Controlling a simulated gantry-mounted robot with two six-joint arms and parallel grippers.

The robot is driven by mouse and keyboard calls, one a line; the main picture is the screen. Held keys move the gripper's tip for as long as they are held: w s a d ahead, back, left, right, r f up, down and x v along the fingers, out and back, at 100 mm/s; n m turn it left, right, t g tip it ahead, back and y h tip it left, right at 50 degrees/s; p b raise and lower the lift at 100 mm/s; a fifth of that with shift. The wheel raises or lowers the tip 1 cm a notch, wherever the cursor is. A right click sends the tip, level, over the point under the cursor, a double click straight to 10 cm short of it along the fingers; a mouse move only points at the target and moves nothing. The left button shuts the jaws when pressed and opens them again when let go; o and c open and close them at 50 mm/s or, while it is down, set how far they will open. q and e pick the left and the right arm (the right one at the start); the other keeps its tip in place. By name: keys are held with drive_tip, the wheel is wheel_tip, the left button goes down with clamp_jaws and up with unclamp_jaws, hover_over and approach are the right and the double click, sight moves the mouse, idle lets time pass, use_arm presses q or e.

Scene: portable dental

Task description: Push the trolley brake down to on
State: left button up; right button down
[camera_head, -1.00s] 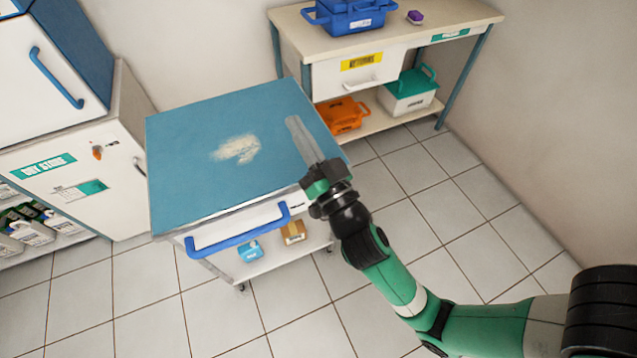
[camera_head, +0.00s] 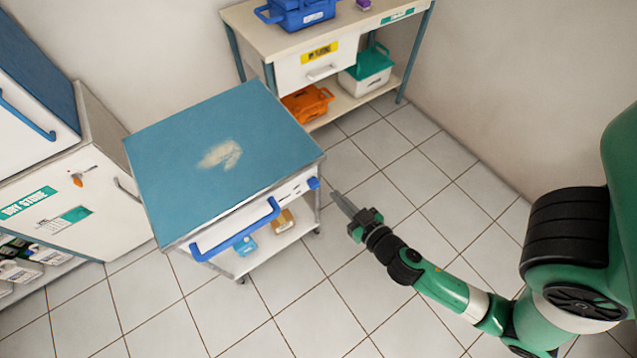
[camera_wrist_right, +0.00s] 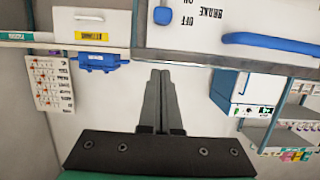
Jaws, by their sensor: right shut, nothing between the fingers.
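The trolley (camera_head: 170,155) has a worn blue top and a white front with a blue bar handle (camera_head: 236,232). The brake is a small blue lever (camera_head: 313,183) at the right end of its front. In the upside-down right wrist view, the brake lever (camera_wrist_right: 163,15) sits level with the OFF lettering, with ON beyond it toward the picture's top edge. My right gripper (camera_head: 340,198) is shut and empty, to the right of the lever and apart from it. Its fingers (camera_wrist_right: 160,74) point toward the trolley side. My left gripper is out of view.
A bench (camera_head: 345,28) with a blue bin (camera_head: 298,12) on top stands behind at the right. An orange basket (camera_head: 307,104) is on its lower shelf. A white cabinet (camera_head: 95,190) stands left of the trolley. The tiled floor (camera_head: 430,160) at right is clear.

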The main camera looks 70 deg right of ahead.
sight(310, 169)
drive_tip(key=p+x, duration=0.1)
drive_tip(key=x, duration=0.4)
drive_tip(key=p+x, duration=0.1)
drive_tip(key=x, duration=0.4)
drive_tip(key=shift+r, duration=0.25)
wheel_tip(310, 169, down, 4)
drive_tip(key=b, duration=0.2)
drive_tip(key=shift+s+r+b, duration=0.1)
drive_tip(key=shift+r+b, duration=0.1)
drive_tip(key=shift+b, duration=0.2)
drive_tip(key=shift+s+a+f, duration=0.1)
drive_tip(key=shift+s+f, duration=0.05)
drive_tip(key=shift+f, duration=0.25)
drive_tip(key=shift+r, duration=0.1)
wheel_tip(310, 169, down, 5)
drive_tip(key=b, duration=0.5)
drive_tip(key=shift+r, duration=0.15)
